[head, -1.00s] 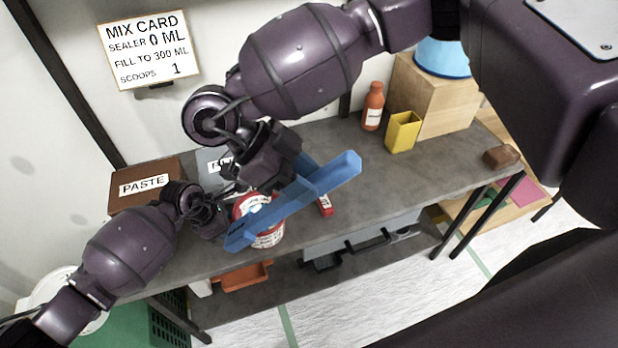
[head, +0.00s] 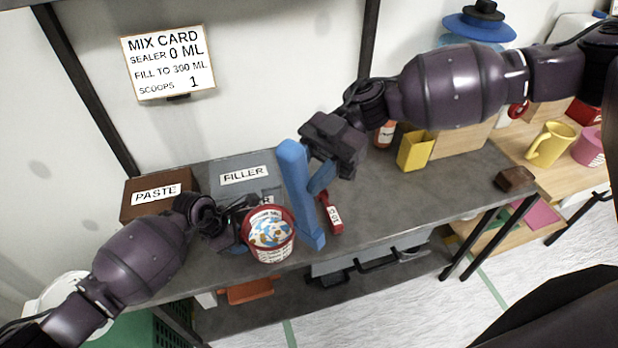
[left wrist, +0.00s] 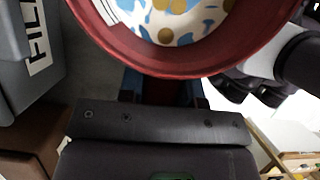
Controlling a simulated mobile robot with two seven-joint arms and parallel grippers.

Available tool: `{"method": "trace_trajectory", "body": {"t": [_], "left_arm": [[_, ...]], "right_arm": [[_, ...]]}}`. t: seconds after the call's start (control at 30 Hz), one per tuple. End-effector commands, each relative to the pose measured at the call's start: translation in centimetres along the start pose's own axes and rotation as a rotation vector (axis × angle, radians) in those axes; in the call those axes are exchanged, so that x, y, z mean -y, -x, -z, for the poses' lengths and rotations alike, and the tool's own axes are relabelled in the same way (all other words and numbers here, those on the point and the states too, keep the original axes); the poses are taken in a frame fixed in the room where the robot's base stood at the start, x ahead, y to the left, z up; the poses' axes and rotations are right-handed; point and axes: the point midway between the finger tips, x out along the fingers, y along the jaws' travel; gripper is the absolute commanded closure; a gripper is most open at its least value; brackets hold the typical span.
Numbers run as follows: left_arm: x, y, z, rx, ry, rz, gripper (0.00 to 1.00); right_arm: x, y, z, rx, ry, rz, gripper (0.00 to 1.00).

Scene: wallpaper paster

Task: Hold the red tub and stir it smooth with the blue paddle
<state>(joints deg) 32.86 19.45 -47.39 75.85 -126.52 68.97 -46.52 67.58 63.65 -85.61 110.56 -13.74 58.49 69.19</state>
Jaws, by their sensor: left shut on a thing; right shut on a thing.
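The red tub (head: 272,255) stands near the front edge of the grey bench, with a white label on its side. Its contents are patchy white, blue and tan. My left gripper (head: 238,226) is shut on the tub's left side. In the left wrist view the tub's red rim (left wrist: 165,66) and blotchy contents fill the top. My right gripper (head: 318,178) is shut on the blue paddle (head: 300,195).
Behind the tub are the brown PASTE box (head: 145,210) and grey FILLER box (head: 230,195). A small red item (head: 333,215) lies right of the paddle. A yellow container (head: 416,152) and brown block (head: 514,179) stand farther right. The bench between is clear.

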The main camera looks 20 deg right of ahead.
Motion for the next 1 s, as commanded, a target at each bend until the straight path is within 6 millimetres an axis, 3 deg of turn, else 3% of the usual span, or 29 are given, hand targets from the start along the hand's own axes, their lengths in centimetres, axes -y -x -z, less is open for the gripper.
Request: {"method": "trace_trajectory", "body": {"t": [0.4, 0.77, 1.0], "left_arm": [[0.3, -0.4, 0.3, -0.006, 0.001, 0.008, 1.00], [0.3, -0.4, 0.3, -0.006, 0.001, 0.008, 1.00], [0.3, -0.4, 0.3, -0.006, 0.001, 0.008, 1.00]], "right_arm": [[-1.2, 1.8, 0.4, -0.168, -0.079, -0.559, 0.95], [-2.6, 4.1, 0.1, -0.301, -0.041, -0.834, 0.95], [-3.9, 6.8, -1.1, -0.424, 0.026, -0.973, 0.95]]}}
